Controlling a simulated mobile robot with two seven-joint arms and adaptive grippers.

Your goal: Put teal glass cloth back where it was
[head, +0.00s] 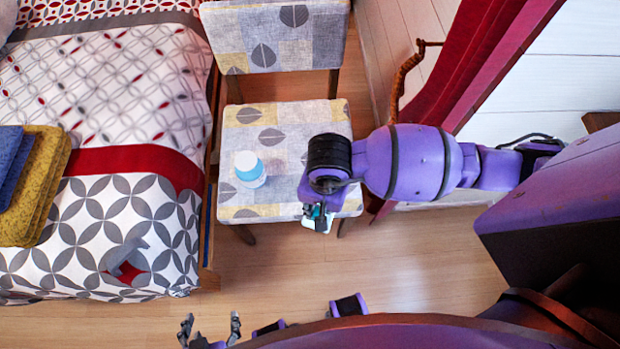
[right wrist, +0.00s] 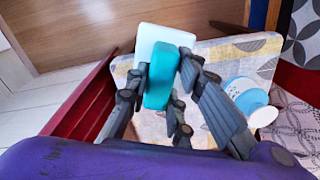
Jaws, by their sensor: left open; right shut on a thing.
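The teal glass cloth (right wrist: 160,80) appears as a small teal block between the fingers of my right gripper (right wrist: 165,92) in the right wrist view. A flat white piece (right wrist: 152,38) shows right behind it; I cannot tell whether they are joined. In the head view my right gripper (head: 318,212) is over the front right corner of the chair seat (head: 285,140), shut on the cloth, which is mostly hidden there. My left gripper (head: 210,332) is open and empty at the bottom edge of the head view, over the floor.
A round light-blue and white item (head: 250,169) stands on the seat's left part. The bed (head: 100,200) is left of the chair, with folded yellow (head: 38,180) and blue cloths on it. A red curtain (head: 480,60) hangs at right. Floor (head: 390,265) in front is clear.

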